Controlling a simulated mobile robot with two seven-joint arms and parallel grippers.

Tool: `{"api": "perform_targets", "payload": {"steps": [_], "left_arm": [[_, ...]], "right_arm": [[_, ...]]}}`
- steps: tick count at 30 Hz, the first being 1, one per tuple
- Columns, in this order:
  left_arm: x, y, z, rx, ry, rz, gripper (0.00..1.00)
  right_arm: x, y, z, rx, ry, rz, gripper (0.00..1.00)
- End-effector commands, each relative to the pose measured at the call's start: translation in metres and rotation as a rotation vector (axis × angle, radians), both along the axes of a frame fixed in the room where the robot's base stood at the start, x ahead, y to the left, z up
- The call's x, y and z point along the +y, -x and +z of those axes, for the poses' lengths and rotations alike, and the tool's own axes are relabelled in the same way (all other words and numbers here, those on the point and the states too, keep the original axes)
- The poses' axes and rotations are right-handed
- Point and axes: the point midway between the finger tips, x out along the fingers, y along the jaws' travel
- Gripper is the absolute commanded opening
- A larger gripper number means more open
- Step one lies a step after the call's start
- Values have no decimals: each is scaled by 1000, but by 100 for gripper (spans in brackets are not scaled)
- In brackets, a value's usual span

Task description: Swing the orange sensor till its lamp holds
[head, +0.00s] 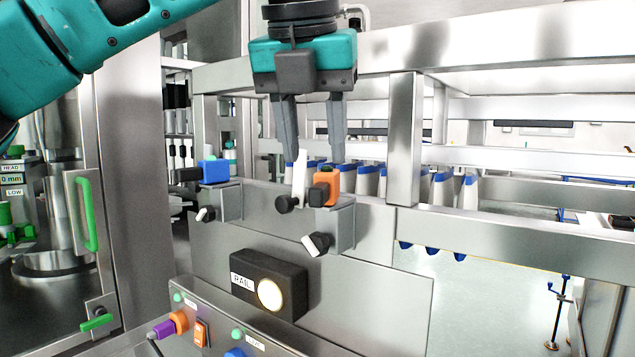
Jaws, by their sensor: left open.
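The orange sensor (326,187) sits on a grey metal bracket (342,222) at the middle of the head view. A black knob (287,204) with an upright white lever (300,178) is just left of it. A second black knob with a white lever (310,245) is on the bracket below. My left gripper (314,160) points down from above, open and empty, its fingertips just above the sensor and lever; I cannot tell whether they touch. A black box marked RAIL (243,280) has a round lamp (270,294), pale yellow and looking lit. My right gripper is out of view.
A blue sensor (213,171) sits on a similar bracket to the left. A sloped panel with buttons (201,332) is below. A green-handled door (86,215) is at left.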

Motion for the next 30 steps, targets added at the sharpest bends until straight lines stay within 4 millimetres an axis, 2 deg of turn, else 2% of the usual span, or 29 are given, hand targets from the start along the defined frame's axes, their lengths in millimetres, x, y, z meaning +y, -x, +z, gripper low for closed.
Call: {"api": "perform_targets", "payload": {"steps": [1,3,9,20,30], "left_arm": [[-1,-4,-11,3,-1,0,45],[-2,-8,-22,2,1,-1,45],[-4,-17,-42,1,1,0,45],[-4,-19,-47,0,1,-2,45],[-4,-19,-47,0,2,-1,14]], "right_arm": [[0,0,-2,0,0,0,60],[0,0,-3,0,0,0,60],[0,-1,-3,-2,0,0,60],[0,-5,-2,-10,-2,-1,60],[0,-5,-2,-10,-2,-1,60]]}}
